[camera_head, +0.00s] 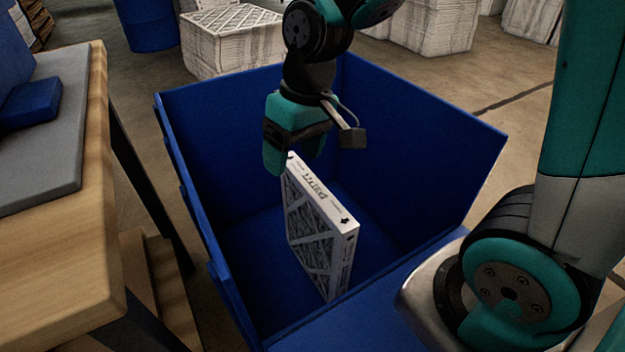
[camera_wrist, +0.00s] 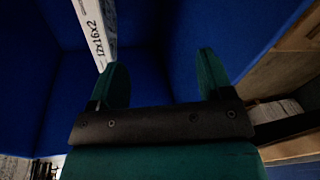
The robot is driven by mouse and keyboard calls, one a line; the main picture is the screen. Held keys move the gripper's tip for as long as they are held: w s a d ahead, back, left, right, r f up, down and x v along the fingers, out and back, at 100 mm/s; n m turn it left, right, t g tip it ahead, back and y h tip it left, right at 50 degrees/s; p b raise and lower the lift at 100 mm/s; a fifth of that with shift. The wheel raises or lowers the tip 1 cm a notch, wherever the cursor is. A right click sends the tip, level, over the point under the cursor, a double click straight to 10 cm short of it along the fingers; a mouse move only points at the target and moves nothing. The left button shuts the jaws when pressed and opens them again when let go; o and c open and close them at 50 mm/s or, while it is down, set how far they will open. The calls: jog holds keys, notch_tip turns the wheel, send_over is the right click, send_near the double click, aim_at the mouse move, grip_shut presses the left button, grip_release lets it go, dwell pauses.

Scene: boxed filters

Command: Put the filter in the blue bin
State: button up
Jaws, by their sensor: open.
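The filter (camera_head: 320,225) is a flat white-edged frame with a grey, cross-braced face. It is inside the blue bin (camera_head: 420,115), on edge and slightly tilted. I cannot tell whether its lower edge touches the bin floor. My gripper (camera_head: 292,158) is over the bin, jaws open and pointing down, close to the filter's far upper corner. In the wrist view, the filter's printed white edge (camera_wrist: 97,32) shows beyond the left finger, outside the gap of my open gripper (camera_wrist: 162,78). Nothing shows between the fingers.
A wooden table (camera_head: 70,235) with a grey mat (camera_head: 45,130) and a blue object (camera_head: 30,103) stands left of the bin. A blue barrel (camera_head: 150,22) and wrapped white boxes (camera_head: 232,45) stand behind. The bin's walls surround my gripper.

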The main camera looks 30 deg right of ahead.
jog(key=s+a+r+n+y, duration=0.1)
jog(key=s+a+r+n, duration=0.1)
jog(key=s, duration=0.4)
jog(key=s+a+r+n, duration=0.1)
jog(key=s+a+r, duration=0.2)
jog(key=s, duration=0.4)
jog(key=shift+s+r+n+y, duration=0.25)
jog(key=shift+r+n+y, duration=0.15)
